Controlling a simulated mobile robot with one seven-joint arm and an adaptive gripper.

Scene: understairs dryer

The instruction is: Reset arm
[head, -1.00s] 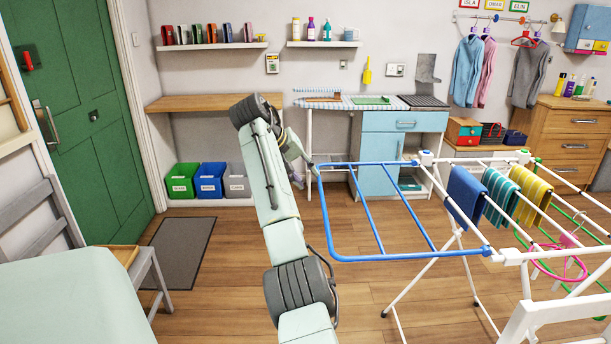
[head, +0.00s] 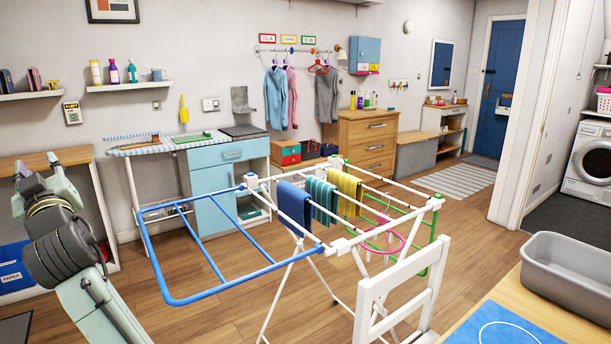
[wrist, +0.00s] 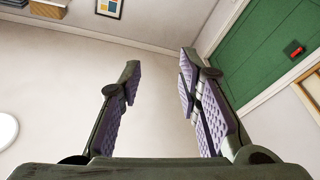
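My gripper (wrist: 158,85) shows in the wrist view with its two dark, purple-padded fingers spread wide apart. Nothing is between the fingers, and bare wall lies behind them. In the head view my arm rises at the left side of the picture.
A drying rack (head: 215,293) with blue, green-striped and yellow cloths stands mid-room, near my arm. A white chair (head: 405,275) stands in front of it. A grey tub (head: 575,270) sits on a wooden table (head: 455,325) at the lower right.

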